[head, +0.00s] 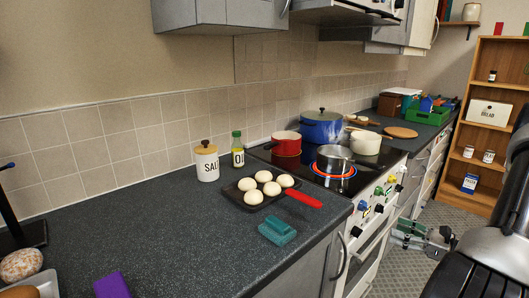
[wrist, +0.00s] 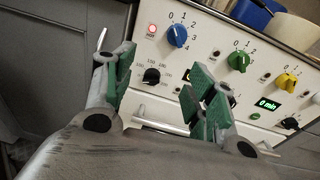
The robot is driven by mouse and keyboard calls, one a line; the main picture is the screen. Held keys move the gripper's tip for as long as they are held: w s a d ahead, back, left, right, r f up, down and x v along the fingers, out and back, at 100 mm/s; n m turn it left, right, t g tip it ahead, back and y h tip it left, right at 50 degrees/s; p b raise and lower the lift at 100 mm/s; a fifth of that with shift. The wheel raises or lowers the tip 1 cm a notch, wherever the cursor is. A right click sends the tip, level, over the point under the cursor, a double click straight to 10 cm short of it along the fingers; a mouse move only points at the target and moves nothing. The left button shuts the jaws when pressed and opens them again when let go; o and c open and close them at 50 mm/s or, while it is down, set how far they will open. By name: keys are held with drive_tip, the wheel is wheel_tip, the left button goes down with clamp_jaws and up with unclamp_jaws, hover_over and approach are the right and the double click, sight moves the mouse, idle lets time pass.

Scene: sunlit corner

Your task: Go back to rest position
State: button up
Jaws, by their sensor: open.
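My gripper (head: 408,236) is open and empty in front of the stove, low beside its front panel in the head view. In the wrist view my gripper (wrist: 162,78) shows its two green-padded fingers apart, with the stove's control panel (wrist: 208,57) behind them. The panel carries blue, green, yellow and black knobs and a green display reading 0 min. Part of the panel is hidden behind the right finger. In the head view a steel pot (head: 334,160) sits on a burner that glows red-orange.
The blue pot (head: 321,128), red pot (head: 286,144) and cream pot (head: 366,143) stand on the stove. A pan (head: 243,197) with several white balls lies on the counter (head: 190,236), its red handle near the edge. A wooden shelf (head: 497,80) stands at right. Grey floor shows beyond my gripper.

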drive_tip(key=s+a+f+n+g+y, duration=0.1)
drive_tip(key=s+a+f+n+g, duration=0.15)
drive_tip(key=s, duration=0.35)
drive_tip(key=s+a+r+n+g+h, duration=0.2)
drive_tip(key=s+a+r+n+g, duration=0.2)
drive_tip(key=s+r+n+g, duration=0.55)
drive_tip(key=s+a+r+n+t+h, duration=0.1)
drive_tip(key=a+r+n+h, duration=0.1)
drive_tip(key=r+n, duration=0.3)
drive_tip(key=s+a+r+n+t+h, duration=0.1)
drive_tip(key=r+n+h, duration=0.3)
drive_tip(key=r, duration=0.5)
drive_tip(key=s+a+r+n+t+h, duration=0.1)
drive_tip(key=s+a+r+n+h, duration=0.1)
drive_tip(key=a+r+n+h, duration=0.2)
wheel_tip(320, 180, up, 4)
drive_tip(key=shift+s+r+n, duration=0.1)
drive_tip(key=shift+s+n, duration=0.15)
drive_tip(key=shift+n, duration=0.95)
